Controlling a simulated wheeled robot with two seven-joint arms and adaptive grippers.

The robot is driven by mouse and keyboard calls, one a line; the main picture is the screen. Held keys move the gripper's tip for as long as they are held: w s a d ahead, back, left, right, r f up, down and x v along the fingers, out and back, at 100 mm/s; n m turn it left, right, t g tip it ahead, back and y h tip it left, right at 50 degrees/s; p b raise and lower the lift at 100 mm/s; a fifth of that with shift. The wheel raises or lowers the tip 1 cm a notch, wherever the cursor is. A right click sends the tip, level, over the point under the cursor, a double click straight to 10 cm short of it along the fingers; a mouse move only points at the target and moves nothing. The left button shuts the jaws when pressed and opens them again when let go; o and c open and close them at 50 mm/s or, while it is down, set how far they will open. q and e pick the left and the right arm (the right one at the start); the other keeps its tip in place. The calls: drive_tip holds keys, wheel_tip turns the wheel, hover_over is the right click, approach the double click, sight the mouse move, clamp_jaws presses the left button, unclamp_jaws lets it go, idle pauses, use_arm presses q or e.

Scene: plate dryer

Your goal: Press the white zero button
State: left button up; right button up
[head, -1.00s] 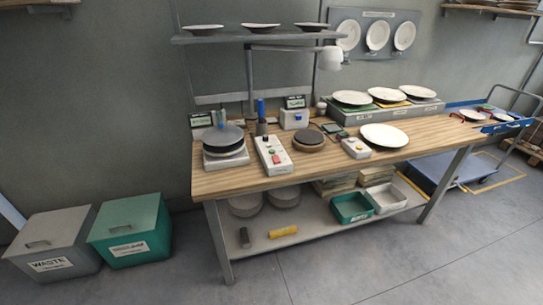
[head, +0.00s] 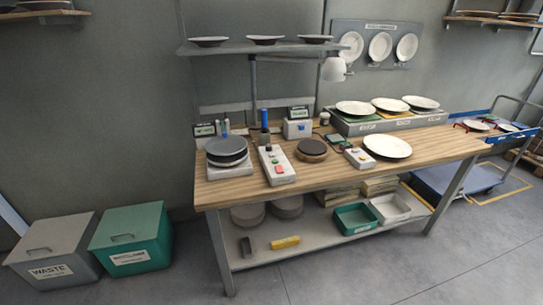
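A control box (head: 275,166) with a red button, a green button and other small controls stands on the wooden workbench (head: 325,182), left of the middle. A smaller white box (head: 358,157) with small buttons stands to its right, beside a white plate (head: 387,146). A scale (head: 229,167) with dark plates (head: 226,146) stacked on it is at the left end of the bench. I cannot make out which button is the white zero button; the labels are too small to read. Neither of my grippers is in view.
A round dark turntable (head: 312,149) sits between the two boxes. Small displays and bottles stand behind. A raised rack (head: 390,121) holds plates at the back right. Bins (head: 133,238) stand on the floor at left. The floor in front of the bench is clear.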

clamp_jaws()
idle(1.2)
